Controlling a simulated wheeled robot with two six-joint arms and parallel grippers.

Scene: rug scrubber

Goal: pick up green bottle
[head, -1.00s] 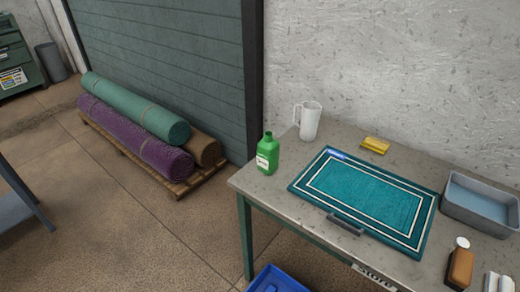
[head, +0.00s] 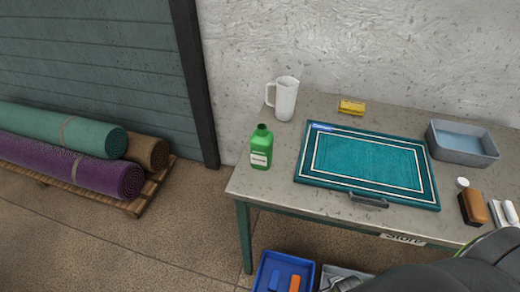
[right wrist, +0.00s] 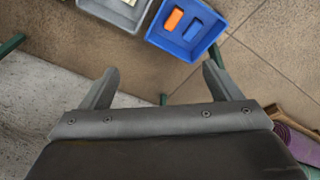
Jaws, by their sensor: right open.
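The green bottle (head: 261,147) stands upright near the left end of the table in the head view, with a pale label on its front. My right gripper (right wrist: 160,80) shows in the right wrist view with its two fingers wide apart and nothing between them. The floor and bins lie beyond the fingers in that view. The bottle is not visible in the right wrist view. A dark part of my own arm fills the lower right corner of the head view. My left gripper is not in view.
A white jug (head: 283,98) stands behind the bottle. A teal rug (head: 368,160) lies to its right, with a yellow sponge (head: 351,107), a grey basin (head: 462,143) and a brush (head: 473,207) farther along. A blue bin (head: 284,264) sits below the table's front edge.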

